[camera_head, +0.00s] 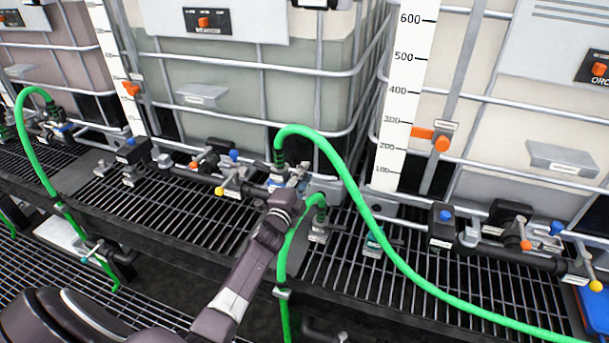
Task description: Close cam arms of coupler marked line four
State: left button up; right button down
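My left arm reaches up from the bottom left to a coupler (278,168) at the end of a green hose (335,160), in front of the middle tote. My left gripper (296,180) is at the right side of this coupler and covers part of it. Its fingers are too small and overlapped to tell whether they are open or shut. A second green hose end with a grey coupler (319,222) stands just right of the gripper. The tags are too small to read, so I cannot tell which coupler is line four. The cam arms are not clear. My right gripper is out of view.
Large caged totes (250,95) stand behind a dark grating (190,215). Valves with a yellow knob (219,191) and a blue knob (234,155) sit left of the gripper. The long green hose sweeps down to the right. A white level scale (404,90) stands behind.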

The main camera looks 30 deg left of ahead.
pick_arm(q)
jog(key=shift+c, duration=0.5)
grip_shut()
jog(key=shift+r+n, duration=0.15)
jog(key=shift+n, duration=0.15)
jog(key=n, duration=0.1)
jog(key=r+n+p, duration=0.1)
jog(key=n, duration=0.1)
jog(key=shift+s+a+r, duration=0.1)
jog(key=shift+a+r, duration=0.05)
jog(key=shift+a, duration=0.15)
jog(key=n, duration=0.2)
jog(key=a+r+n+p, duration=0.1)
jog(key=n, duration=0.1)
jog(key=shift+s+a+r+n, duration=0.1)
jog(key=shift+n, duration=0.3)
jog(key=shift+s+a+r+n, duration=0.15)
jog(key=shift+a+n, duration=0.15)
jog(key=shift+n, duration=0.6)
jog(key=shift+w+a+r+n, duration=0.1)
jog(key=shift+a+n, duration=0.2)
jog(key=shift+n, duration=0.6)
jog(key=shift+s, duration=0.1)
